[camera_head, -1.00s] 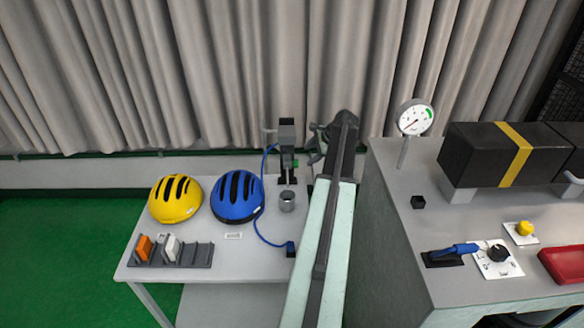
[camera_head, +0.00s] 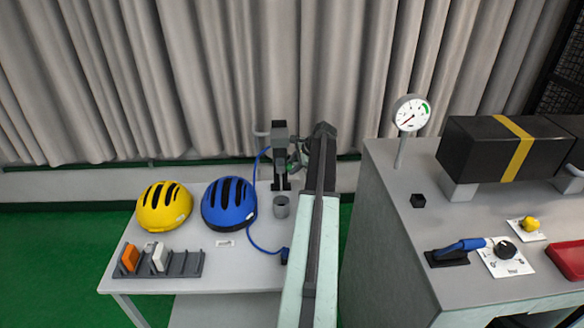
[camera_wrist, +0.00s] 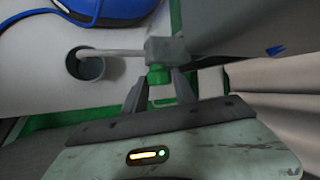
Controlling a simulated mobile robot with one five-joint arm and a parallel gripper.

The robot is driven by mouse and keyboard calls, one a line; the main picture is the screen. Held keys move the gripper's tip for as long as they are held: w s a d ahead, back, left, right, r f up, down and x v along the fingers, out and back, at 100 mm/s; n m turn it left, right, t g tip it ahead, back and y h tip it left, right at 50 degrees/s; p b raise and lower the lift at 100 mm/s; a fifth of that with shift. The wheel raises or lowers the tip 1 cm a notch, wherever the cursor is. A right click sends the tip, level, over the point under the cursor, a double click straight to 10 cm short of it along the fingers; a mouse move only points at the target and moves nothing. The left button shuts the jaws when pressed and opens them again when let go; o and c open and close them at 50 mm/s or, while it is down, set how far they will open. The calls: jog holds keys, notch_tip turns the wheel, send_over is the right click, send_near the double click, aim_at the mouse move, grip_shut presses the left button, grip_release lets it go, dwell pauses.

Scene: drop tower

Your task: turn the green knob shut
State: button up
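The green knob (camera_wrist: 158,77) is a small block under the grey body of a valve (camera_wrist: 165,50) in the wrist view. My gripper (camera_wrist: 159,84) has its two dark fingers apart, one on each side of the knob, with the tips close to it. Whether either fingertip touches the knob is hard to tell. In the head view, the grey stand with the valve (camera_head: 280,150) rises at the back right of the small table, and my arm hides most of the knob and gripper.
A grey cup (camera_head: 281,206) stands below the spout. A blue helmet (camera_head: 229,204), a yellow helmet (camera_head: 165,207) and a rack (camera_head: 185,264) share the table (camera_head: 225,278). At right, a bench (camera_head: 390,230) carries a gauge (camera_head: 411,114). A curtain hangs behind.

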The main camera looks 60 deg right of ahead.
jog(key=shift+w+a, duration=0.15)
jog(key=shift+w, duration=0.1)
grip_shut()
jog(key=t+h+b, duration=0.1)
jog(key=b, duration=0.1)
jog(key=n+t+h+b, duration=0.1)
jog(key=b, duration=0.2)
jog(key=s+f+t+h+b, duration=0.1)
jog(key=h+b, duration=0.1)
jog(key=shift+a, duration=0.25)
jog(key=shift+r+n+b, duration=0.1)
jog(key=shift+n+b, duration=0.2)
jog(key=o, duration=1)
grip_release()
jog(key=shift+r+t, duration=0.1)
jog(key=shift+t, duration=0.2)
jog(key=shift+o, duration=0.2)
